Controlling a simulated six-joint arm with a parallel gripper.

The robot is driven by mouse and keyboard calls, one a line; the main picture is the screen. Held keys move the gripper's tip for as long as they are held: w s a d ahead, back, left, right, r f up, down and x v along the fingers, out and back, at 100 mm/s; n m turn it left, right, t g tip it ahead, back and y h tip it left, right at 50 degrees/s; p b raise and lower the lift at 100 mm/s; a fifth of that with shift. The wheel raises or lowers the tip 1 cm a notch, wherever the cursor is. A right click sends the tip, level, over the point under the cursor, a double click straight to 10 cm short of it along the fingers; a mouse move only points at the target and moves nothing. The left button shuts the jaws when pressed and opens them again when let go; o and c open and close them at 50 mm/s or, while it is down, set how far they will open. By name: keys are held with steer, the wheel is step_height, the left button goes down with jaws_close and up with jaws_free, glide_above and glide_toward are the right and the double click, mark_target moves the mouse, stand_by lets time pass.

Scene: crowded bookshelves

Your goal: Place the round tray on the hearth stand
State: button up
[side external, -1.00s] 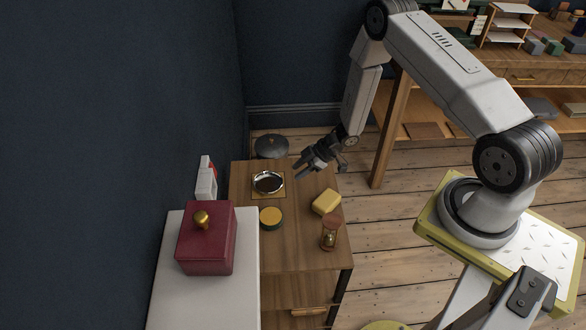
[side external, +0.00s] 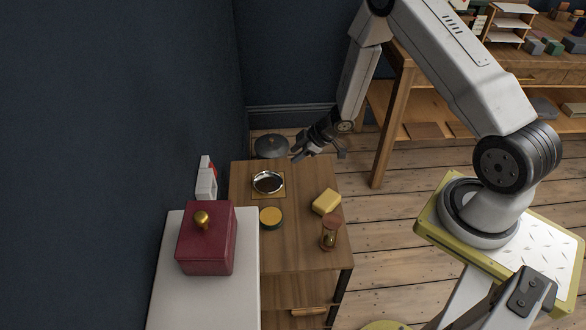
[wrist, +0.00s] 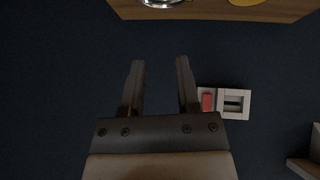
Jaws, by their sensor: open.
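A shiny silver round tray (side external: 268,182) sits over a square, brass-coloured base (side external: 281,194) on top of the wooden cabinet. This base looks like the hearth stand; its middle is hidden under the tray. The tray looks level. My gripper (side external: 298,156) is open and empty, above and beyond the tray to its upper right, apart from it. In the wrist view my two fingers (wrist: 160,65) are spread with nothing between them, and only the edge of the tray (wrist: 162,3) shows at the top.
On the wooden cabinet top (side external: 300,240) are a green-and-yellow round tin (side external: 271,217), a yellow block (side external: 326,202) and an hourglass (side external: 329,235). A red lidded box (side external: 207,240) stands on the white surface at left. A dark lidded pot (side external: 272,146) is behind the cabinet.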

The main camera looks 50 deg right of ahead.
steer(key=s+r+m+g+h, duration=0.1)
steer(key=s+r+m+h, duration=0.1)
steer(key=r, duration=0.5)
steer(key=s+r+m+h, duration=0.1)
steer(key=r+m+h, duration=0.2)
steer(key=r, duration=0.4)
steer(key=s+a+r+m+g, duration=0.1)
steer(key=s+a+r+m, duration=0.1)
steer(key=s, duration=0.5)
steer(key=s+a+r+m+g, duration=0.2)
steer(key=s+a+r, duration=0.3)
steer(key=s, duration=0.2)
steer(key=shift+s+y, duration=0.2)
steer(key=shift+y, duration=0.1)
